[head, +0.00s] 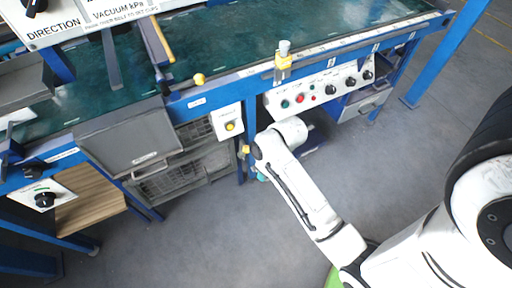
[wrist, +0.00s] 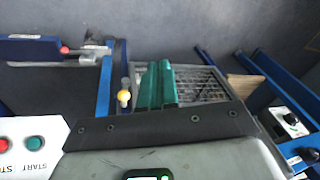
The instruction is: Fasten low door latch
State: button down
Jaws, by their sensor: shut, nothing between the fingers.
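The low door is a grey mesh panel (head: 185,172) under the machine's bed, left of centre in the head view. It also shows as mesh (wrist: 205,84) in the wrist view. A yellow knob (head: 245,149) sits by the blue leg at the door's right side and looks like the latch handle. My gripper (wrist: 157,84) has teal fingers, shut and empty, in front of the mesh. In the head view my arm mostly hides the gripper (head: 262,177).
A white box with a yellow button (head: 230,126) is above the knob. A control panel (head: 325,92) with knobs and buttons is to the right, above a grey drawer (head: 365,105). A wooden shelf (head: 88,213) is at the left. The floor in front is clear.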

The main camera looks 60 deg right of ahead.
jog(key=w+d+f+m+t+b, duration=0.1)
jog(key=d+f+t, duration=0.1)
jog(key=d, duration=0.8)
jog(key=w+d+f+m+t+b, duration=0.2)
jog(key=d, duration=0.8)
jog(key=shift+d+m, duration=0.3)
jog(key=shift+d, duration=0.1)
jog(key=w+a+f+b, duration=0.2)
jog(key=w+a+f, duration=0.2)
jog(key=w+f, duration=0.4)
jog(key=shift+a+f, duration=0.3)
jog(key=shift+a, duration=0.1)
jog(key=shift+s, duration=0.1)
